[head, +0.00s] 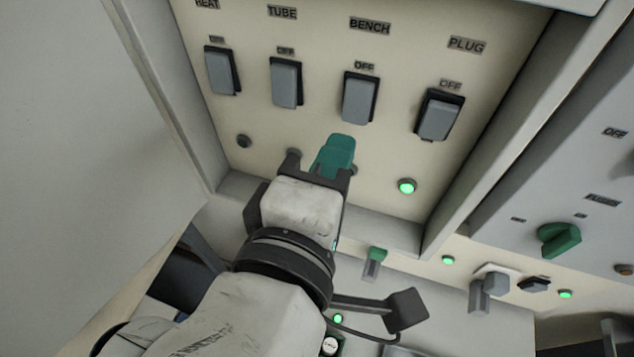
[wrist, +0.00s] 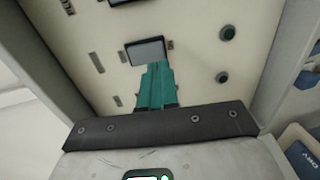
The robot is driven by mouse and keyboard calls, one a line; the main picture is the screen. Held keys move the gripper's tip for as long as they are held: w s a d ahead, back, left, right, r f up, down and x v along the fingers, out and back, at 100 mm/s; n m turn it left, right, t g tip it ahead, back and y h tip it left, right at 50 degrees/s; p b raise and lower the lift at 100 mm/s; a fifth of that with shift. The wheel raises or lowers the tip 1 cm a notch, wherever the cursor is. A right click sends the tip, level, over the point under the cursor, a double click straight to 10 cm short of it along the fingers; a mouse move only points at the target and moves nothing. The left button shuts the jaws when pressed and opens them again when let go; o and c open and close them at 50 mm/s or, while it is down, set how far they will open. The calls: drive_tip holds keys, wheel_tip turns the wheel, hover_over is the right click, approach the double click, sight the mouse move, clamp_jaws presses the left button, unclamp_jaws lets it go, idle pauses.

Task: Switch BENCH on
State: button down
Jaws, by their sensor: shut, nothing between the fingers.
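The BENCH switch (head: 360,98) is a grey rocker on the cream panel, below the BENCH label (head: 370,25) and an OFF mark. It is tilted like the two rockers to its left. The lamp below it is mostly hidden by my gripper, and I see no green glow there. My gripper (head: 338,148) has teal fingers, shut and empty, below and slightly left of the BENCH switch. In the head view they look apart from it. In the wrist view the shut fingers (wrist: 157,72) point at a dark-framed rocker (wrist: 148,51); its label is unreadable there.
The HEAT switch (head: 221,70) and TUBE switch (head: 286,83) stand to the left, with a dark lamp (head: 243,141) below HEAT. The PLUG switch (head: 438,115) is to the right, tilted differently, above a lit green lamp (head: 407,186). Raised side walls flank the panel. A green knob (head: 559,239) is at right.

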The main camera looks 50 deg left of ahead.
sight(354, 121)
drive_tip(key=x, duration=0.4)
drive_tip(key=shift+p, duration=0.35)
drive_tip(key=shift+w+f+t+b, duration=0.3)
drive_tip(key=shift+f+b, duration=0.15)
drive_tip(key=shift+b, duration=0.45)
drive_tip(key=shift+s+a+r+p, duration=0.1)
drive_tip(key=shift+r+p, duration=0.25)
drive_tip(key=shift+p, duration=0.05)
